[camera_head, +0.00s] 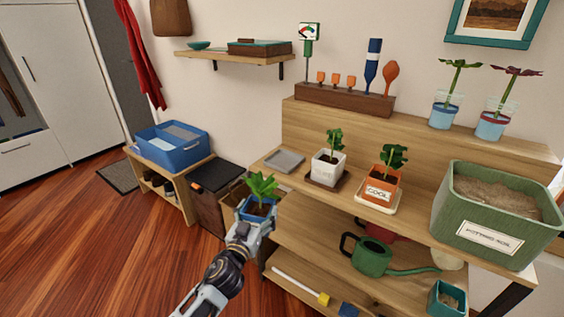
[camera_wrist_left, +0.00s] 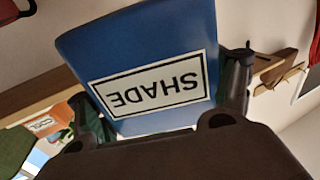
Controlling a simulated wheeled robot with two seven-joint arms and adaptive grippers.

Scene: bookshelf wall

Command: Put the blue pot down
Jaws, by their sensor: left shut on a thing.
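The blue pot (camera_head: 254,214) holds a green leafy plant and is upright in the head view. My left gripper (camera_head: 257,222) is shut on it, in front of the shelf's left end and apart from the shelf top. In the left wrist view the blue pot (camera_wrist_left: 140,60) fills the middle, with a white label reading SHADE, seen upside down. The fingers of my left gripper (camera_wrist_left: 165,110) lie on both sides of it. My right gripper is not in view.
An empty grey saucer (camera_head: 285,161) lies on the wooden shelf. To its right stand a white pot (camera_head: 328,168) and an orange pot labelled COOL (camera_head: 382,187), both on saucers. A green soil bin (camera_head: 495,215) stands further right. A dark-lidded box (camera_head: 215,180) is behind the pot.

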